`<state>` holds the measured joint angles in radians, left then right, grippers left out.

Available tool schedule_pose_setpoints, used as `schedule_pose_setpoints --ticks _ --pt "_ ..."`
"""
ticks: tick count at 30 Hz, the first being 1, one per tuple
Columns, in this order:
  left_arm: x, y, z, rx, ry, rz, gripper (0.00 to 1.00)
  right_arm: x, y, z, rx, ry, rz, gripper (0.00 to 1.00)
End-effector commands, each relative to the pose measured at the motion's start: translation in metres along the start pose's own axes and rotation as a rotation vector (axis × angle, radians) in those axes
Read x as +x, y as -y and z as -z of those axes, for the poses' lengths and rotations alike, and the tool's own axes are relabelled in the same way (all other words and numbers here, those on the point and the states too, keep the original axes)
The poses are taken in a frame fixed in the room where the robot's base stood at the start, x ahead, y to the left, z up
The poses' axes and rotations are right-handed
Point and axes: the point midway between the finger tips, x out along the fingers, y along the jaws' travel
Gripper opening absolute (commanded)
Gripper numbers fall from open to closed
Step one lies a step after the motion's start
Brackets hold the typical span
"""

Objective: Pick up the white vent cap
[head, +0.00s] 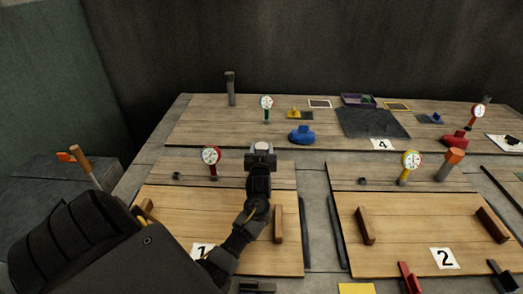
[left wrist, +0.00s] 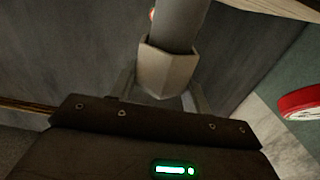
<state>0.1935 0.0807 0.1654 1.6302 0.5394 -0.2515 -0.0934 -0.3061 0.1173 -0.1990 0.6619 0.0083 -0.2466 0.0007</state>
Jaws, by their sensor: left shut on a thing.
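The white vent cap (left wrist: 165,70) is a pale, faceted cap. In the left wrist view it sits between the two fingers of my left gripper (left wrist: 160,92), which is shut on it. A grey cylinder (left wrist: 180,22) meets the cap; I cannot tell whether the cap is still seated on it. In the head view my left gripper (head: 262,160) is at the back of the board marked 1, and a little of the white cap (head: 262,146) shows above it. The gripper hides what is below. My right gripper is not in view.
A red-rimmed gauge (head: 211,157) stands just left of my left gripper. A blue object (head: 301,135) lies behind it. Wooden blocks (head: 278,224) stand on board 1. Board 2 (head: 420,225) bears a yellow gauge (head: 411,160) and an orange-capped grey cylinder (head: 451,162).

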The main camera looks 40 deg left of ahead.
Motion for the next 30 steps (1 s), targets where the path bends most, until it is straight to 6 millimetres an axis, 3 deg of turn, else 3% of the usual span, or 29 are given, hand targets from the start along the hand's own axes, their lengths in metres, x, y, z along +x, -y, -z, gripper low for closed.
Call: schedule_pose_setpoints --ticks 10,24,30 --pt "0.0 0.0 0.006 -0.001 -0.002 0.0 0.26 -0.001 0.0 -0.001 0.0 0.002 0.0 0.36" --pt "0.0 0.0 0.088 -0.003 -0.004 0.001 0.26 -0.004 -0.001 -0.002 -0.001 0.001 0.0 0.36" --pt "0.0 0.0 0.1 0.0 0.0 0.001 0.26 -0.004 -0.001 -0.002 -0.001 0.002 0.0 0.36"
